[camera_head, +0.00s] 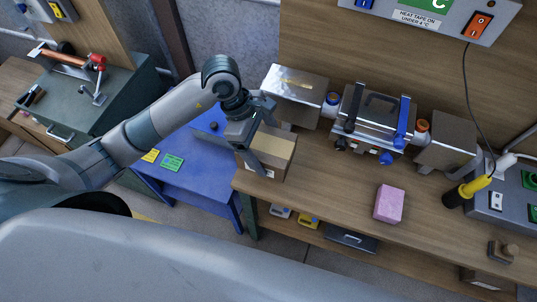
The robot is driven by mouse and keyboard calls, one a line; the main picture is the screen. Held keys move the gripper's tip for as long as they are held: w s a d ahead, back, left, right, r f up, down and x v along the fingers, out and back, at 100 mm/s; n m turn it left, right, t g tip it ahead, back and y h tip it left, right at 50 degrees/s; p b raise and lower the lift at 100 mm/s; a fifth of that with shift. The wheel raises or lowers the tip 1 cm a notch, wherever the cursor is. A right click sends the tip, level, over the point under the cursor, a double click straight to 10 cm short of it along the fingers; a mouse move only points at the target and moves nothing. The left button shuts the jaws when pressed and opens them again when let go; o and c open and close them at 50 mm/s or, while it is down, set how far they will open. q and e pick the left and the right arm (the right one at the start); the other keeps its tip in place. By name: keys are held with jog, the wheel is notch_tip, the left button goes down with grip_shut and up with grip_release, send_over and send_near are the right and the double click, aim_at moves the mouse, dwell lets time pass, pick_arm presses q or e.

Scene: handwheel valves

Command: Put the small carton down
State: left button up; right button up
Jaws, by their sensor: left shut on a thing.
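A small brown carton (275,155) with a tan tape strip is at the left end of the wooden bench (345,205). My left gripper (256,148) is shut on the carton, with one finger across its near left side. The carton is over or on the bench's left end; I cannot tell whether it touches the top. The far left part of the carton is hidden behind the gripper. My right gripper is not in view.
A pink block (389,203) lies on the bench to the right. A valve unit with blue and black handles (376,118) and metal boxes (294,95) line the back. A blue table (205,165) stands left. The bench between carton and pink block is clear.

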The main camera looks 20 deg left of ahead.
pick_arm(q)
jog(key=shift+f, duration=0.75)
jog(key=shift+f+p, duration=0.8)
jog(key=shift+f, duration=1.05)
